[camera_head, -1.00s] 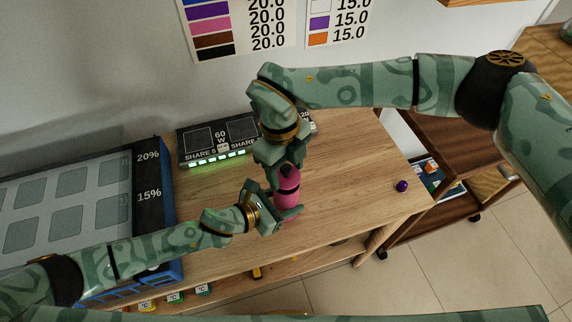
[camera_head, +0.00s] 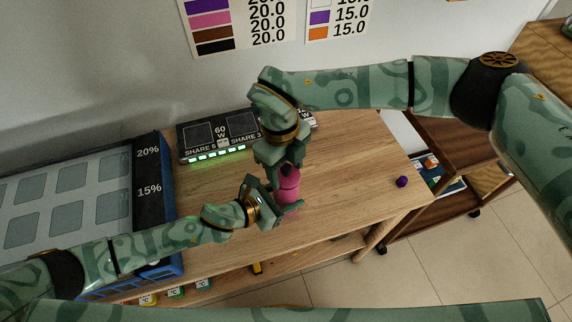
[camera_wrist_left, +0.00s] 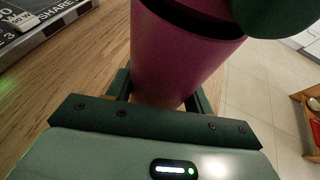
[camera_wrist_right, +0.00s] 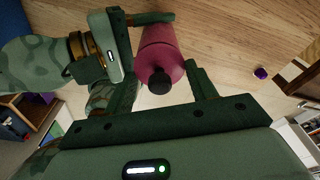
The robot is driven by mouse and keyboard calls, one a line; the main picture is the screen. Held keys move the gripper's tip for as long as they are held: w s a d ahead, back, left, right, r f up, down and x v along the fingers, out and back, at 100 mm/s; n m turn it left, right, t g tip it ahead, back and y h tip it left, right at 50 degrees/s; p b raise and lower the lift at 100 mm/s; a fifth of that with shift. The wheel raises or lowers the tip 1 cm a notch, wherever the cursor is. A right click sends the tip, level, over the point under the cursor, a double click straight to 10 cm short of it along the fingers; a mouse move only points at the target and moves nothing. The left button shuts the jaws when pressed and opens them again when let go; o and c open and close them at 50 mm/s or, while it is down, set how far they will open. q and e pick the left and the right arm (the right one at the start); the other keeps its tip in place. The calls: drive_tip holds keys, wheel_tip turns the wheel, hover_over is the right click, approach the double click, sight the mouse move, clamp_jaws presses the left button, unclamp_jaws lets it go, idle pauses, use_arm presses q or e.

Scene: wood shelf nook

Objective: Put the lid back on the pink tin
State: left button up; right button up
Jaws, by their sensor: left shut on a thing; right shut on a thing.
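The pink tin (camera_head: 287,198) stands upright over the wooden desk. My left gripper (camera_head: 284,207) is shut around its body; the tin also fills the upper middle of the left wrist view (camera_wrist_left: 180,60). The pink lid (camera_head: 288,180), with a dark knob (camera_wrist_right: 159,84), is directly above the tin. My right gripper (camera_head: 282,170) is shut on the lid from above. In the left wrist view a dark band shows between the tin's rim and the lid (camera_wrist_left: 208,5). I cannot tell whether they touch. Whether the tin's base rests on the desk is hidden.
A black power station (camera_head: 219,136) with lit green ports stands behind my grippers. A large blue-sided panel unit (camera_head: 160,215) is at left. A small purple object (camera_head: 402,182) lies near the right edge of the wooden desk (camera_head: 345,170). The desk's right half is mostly clear.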

drive_tip(key=shift+f, duration=0.45)
drive_tip(key=o, duration=1)
drive_tip(key=shift+o, duration=0.2)
drive_tip(key=shift+r, duration=0.15)
wheel_tip(320, 180, up, 12)
drive_tip(key=w+a, duration=0.1)
use_arm(q)
drive_tip(key=o, duration=1.5)
drive_tip(key=shift+c, duration=0.2)
use_arm(e)
drive_tip(key=shift+f, duration=0.2)
